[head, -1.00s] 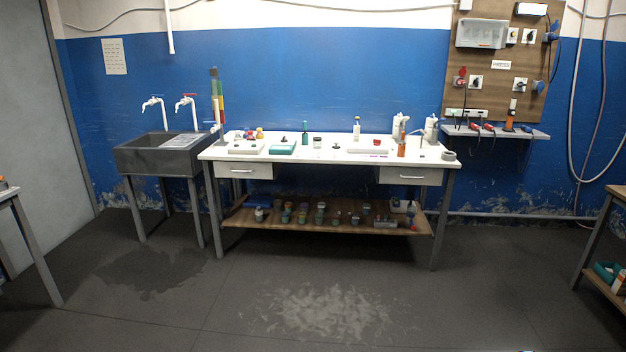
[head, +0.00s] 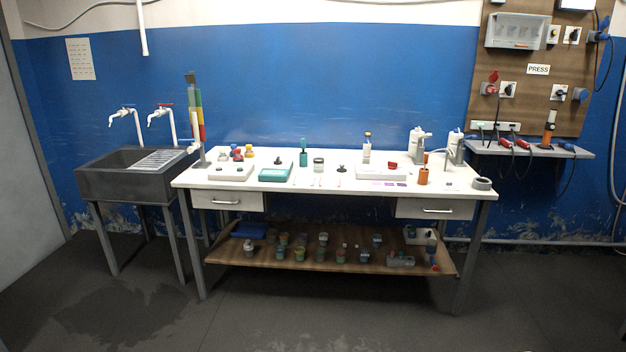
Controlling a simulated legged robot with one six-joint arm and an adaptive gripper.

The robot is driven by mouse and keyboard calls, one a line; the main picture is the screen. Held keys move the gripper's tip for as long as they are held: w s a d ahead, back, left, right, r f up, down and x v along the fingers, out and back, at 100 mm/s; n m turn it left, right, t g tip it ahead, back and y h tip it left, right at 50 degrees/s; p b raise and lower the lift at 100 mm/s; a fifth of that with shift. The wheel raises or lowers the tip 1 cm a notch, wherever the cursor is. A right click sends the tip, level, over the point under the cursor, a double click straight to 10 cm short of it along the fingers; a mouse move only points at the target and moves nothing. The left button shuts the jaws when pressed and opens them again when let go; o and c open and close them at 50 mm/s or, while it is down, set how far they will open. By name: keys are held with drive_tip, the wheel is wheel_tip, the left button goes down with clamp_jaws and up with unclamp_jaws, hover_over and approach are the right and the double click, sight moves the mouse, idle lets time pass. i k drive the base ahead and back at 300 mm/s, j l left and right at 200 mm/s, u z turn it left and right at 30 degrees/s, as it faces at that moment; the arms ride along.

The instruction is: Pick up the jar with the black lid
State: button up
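A small pale jar (head: 319,165) with a dark lid stands upright near the middle of the white tabletop. Its lid looks dark, but it is too small to tell whether it is black. Several more small jars (head: 300,252) stand on the wooden lower shelf, and their lid colours are hard to make out. My gripper is not in view, and nothing of my arm shows.
The white table (head: 330,184) also holds a teal tray (head: 276,174), a green bottle (head: 303,157), a white tray (head: 380,172) and an orange container (head: 423,176). A dark sink (head: 130,182) stands at the left. The floor (head: 330,315) in front is clear.

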sight(318, 163)
drive_tip(key=i, duration=2.9)
drive_tip(key=i+u, duration=0.2)
drive_tip(key=i, duration=0.25)
drive_tip(key=i+l+u, duration=0.2)
drive_tip(key=i, duration=0.25)
